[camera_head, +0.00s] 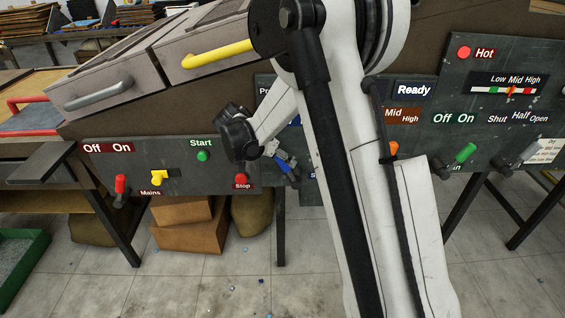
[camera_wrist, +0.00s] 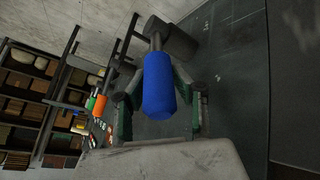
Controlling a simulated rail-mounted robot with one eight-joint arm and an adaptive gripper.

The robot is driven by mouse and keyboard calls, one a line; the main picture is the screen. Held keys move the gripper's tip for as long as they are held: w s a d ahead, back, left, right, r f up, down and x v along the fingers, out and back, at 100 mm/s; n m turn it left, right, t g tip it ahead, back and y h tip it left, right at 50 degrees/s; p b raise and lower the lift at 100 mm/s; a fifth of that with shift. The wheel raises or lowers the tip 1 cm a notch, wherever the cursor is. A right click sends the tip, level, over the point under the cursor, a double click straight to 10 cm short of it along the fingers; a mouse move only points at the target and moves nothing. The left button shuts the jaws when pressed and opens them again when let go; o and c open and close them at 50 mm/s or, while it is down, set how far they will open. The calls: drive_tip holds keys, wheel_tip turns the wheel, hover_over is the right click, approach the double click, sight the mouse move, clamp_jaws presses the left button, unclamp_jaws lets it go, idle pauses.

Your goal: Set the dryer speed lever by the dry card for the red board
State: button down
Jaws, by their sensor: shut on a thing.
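A blue lever handle (camera_wrist: 160,98) fills the middle of the wrist view, on a grey stem from the dark panel. My gripper (camera_wrist: 158,84) has a finger on each side of it and is shut on it. In the head view the blue handle (camera_head: 288,170) shows just beyond my gripper (camera_head: 281,157), low on the panel. My arm hides most of the labels around it, so its setting and name cannot be read. A pale card (camera_head: 544,152) headed "Dry" is at the far right edge, cut off and too small to read fully.
An orange lever (camera_head: 391,149), a green lever (camera_head: 463,155) and a grey lever (camera_head: 523,155) stand to the right. A red lever (camera_head: 120,185), yellow mains switch (camera_head: 158,176), green start button (camera_head: 202,155) and red stop button (camera_head: 241,180) are left. A Low-Mid-High gauge (camera_head: 510,90) is upper right.

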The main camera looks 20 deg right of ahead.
drive_tip(key=c, duration=1.4)
unclamp_jaws()
drive_tip(key=shift+a, duration=0.1)
drive_tip(key=v, duration=1.2)
drive_tip(key=s+r+n+t+y+p, duration=0.2)
drive_tip(key=s+r+n, duration=0.2)
drive_tip(key=s+r, duration=0.3)
drive_tip(key=s+a+r+n+t+y+p, duration=0.1)
drive_tip(key=s+n+y, duration=0.1)
drive_tip(key=s, duration=0.5)
drive_tip(key=s+a+r+n+t+y+p, duration=0.1)
drive_tip(key=s+n, duration=0.3)
drive_tip(key=s, duration=0.4)
drive_tip(key=s+r+n+t+y+p, duration=0.1)
drive_tip(key=s+r+n+t+y, duration=0.1)
drive_tip(key=s, duration=0.5)
drive_tip(key=shift+s+a+n+t+y, duration=0.4)
drive_tip(key=shift+t+y, duration=0.2)
drive_tip(key=shift+t, duration=0.1)
